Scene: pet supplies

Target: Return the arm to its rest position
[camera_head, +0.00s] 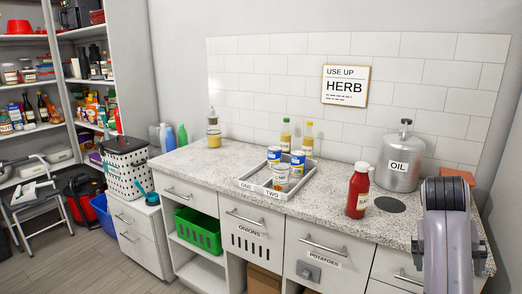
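My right arm (448,235) rises from the bottom right corner, with a bent grey joint at its top. It stands in front of the right end of the counter and hides part of it. No fingertips show on it, so my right gripper is not in view. My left arm and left gripper are also out of view.
The speckled counter (225,160) carries a divided tray (262,190) with several cans and bottles, a red bottle (358,190) and an OIL canister (399,162). The red bottle and canister stand left of my arm. Open floor (75,272) lies at lower left.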

